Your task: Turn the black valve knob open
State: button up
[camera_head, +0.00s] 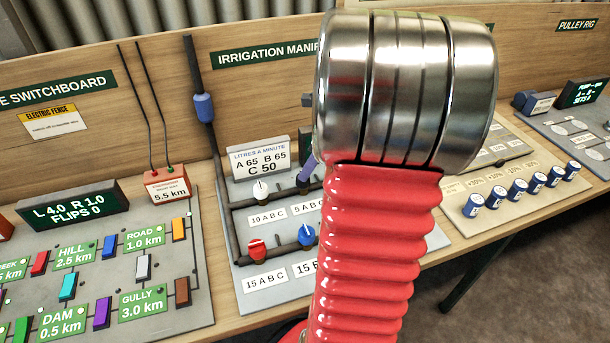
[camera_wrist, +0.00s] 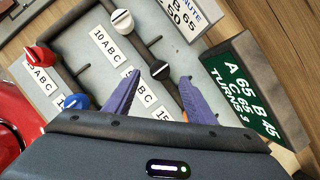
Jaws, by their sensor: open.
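The black valve knob (camera_wrist: 159,70) shows in the wrist view on the grey manifold panel (camera_wrist: 90,42). My gripper (camera_wrist: 160,76) is open, with its two purple fingers pointing at the panel. The black knob appears between the fingertips, with a gap on either side. I cannot tell how far the tips are from it in depth.
Close by are a white knob (camera_wrist: 122,22), a red knob (camera_wrist: 40,56) and a blue knob (camera_wrist: 76,102). A green display (camera_wrist: 250,92) stands to the right in the wrist view. The switchboard (camera_head: 130,265) lies left in the head view; a panel with blue knobs (camera_head: 517,188) lies right.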

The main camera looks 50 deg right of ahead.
jog(key=shift+x, duration=2.8)
jog(key=c, duration=1)
